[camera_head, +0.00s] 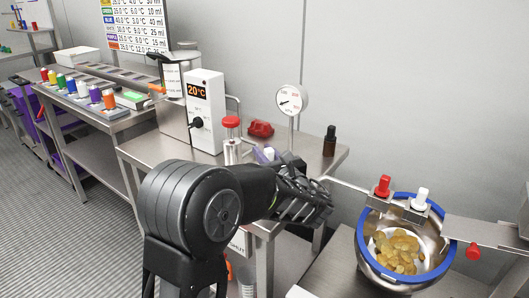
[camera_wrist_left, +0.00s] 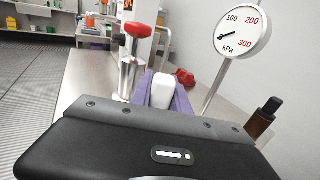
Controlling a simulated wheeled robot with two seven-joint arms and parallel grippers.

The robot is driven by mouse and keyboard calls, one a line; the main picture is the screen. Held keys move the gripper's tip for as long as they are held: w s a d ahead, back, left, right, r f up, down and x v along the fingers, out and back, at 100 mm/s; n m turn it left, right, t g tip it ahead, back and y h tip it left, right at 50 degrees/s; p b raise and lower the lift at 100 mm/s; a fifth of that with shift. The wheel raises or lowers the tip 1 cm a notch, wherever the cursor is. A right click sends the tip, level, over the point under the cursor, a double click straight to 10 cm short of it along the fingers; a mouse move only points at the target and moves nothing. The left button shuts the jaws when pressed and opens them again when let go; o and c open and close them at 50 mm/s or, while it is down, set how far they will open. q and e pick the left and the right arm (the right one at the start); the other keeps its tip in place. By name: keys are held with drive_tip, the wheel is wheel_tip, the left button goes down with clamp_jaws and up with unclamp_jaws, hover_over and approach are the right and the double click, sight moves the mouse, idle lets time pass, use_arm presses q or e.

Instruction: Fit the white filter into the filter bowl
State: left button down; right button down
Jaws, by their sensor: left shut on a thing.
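My left gripper (camera_head: 266,155) reaches over the metal bench in the head view, its body hiding much of the bench top. Its purple fingers are shut on a small white piece (camera_head: 269,154), apparently the white filter. The left wrist view shows the white piece (camera_wrist_left: 163,91) upright between the fingers. A metal fitting with a red cap (camera_head: 231,124) stands just left of the fingers; it also shows in the left wrist view (camera_wrist_left: 138,31). A red part (camera_head: 260,129) lies behind the fingers. I cannot tell which part is the filter bowl. My right gripper is out of view.
A pressure gauge (camera_head: 291,101) on a post and a dark bottle (camera_head: 329,141) stand behind and right. A temperature box (camera_head: 205,110) stands left. A blue-rimmed drum (camera_head: 449,254) holds chips at right, beneath red and white knobs.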

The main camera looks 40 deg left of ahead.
use_arm(q)
drive_tip(key=shift+f+b, duration=0.35)
drive_tip(key=shift+f, duration=0.25)
drive_tip(key=c, duration=1.2)
unclamp_jaws()
drive_tip(key=shift+o, duration=0.2)
drive_tip(key=shift+d, duration=0.1)
drive_tip(key=v, duration=0.5)
drive_tip(key=shift+s+d, duration=0.15)
drive_tip(key=shift+d, duration=0.15)
drive_tip(key=shift+v, duration=1)
